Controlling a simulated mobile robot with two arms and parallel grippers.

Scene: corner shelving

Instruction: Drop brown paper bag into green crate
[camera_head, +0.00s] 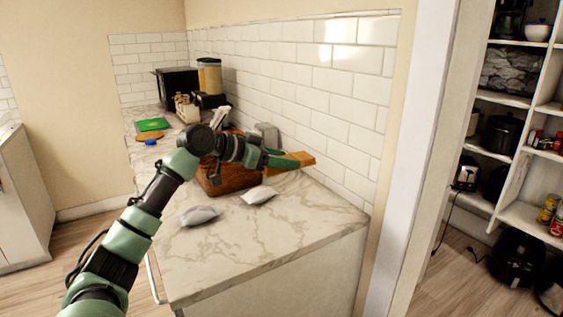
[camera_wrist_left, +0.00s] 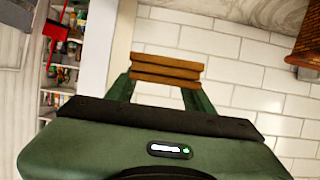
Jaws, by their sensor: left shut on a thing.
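My left gripper (camera_head: 280,160) is shut on a brown, flat-looking thing, which I take to be the brown paper bag (camera_head: 298,159). It is held above the marble counter near the tiled wall. In the left wrist view the bag (camera_wrist_left: 167,70) shows as layered brown edges between the two green fingers. I cannot make out a green crate in either view. My right gripper is not in view.
A brown wicker basket (camera_head: 228,181) stands on the counter behind my arm. Two pale packets (camera_head: 258,195) (camera_head: 199,215) lie in front of it. A green board (camera_head: 153,124) lies farther back. Pantry shelves (camera_head: 529,120) stand at the right.

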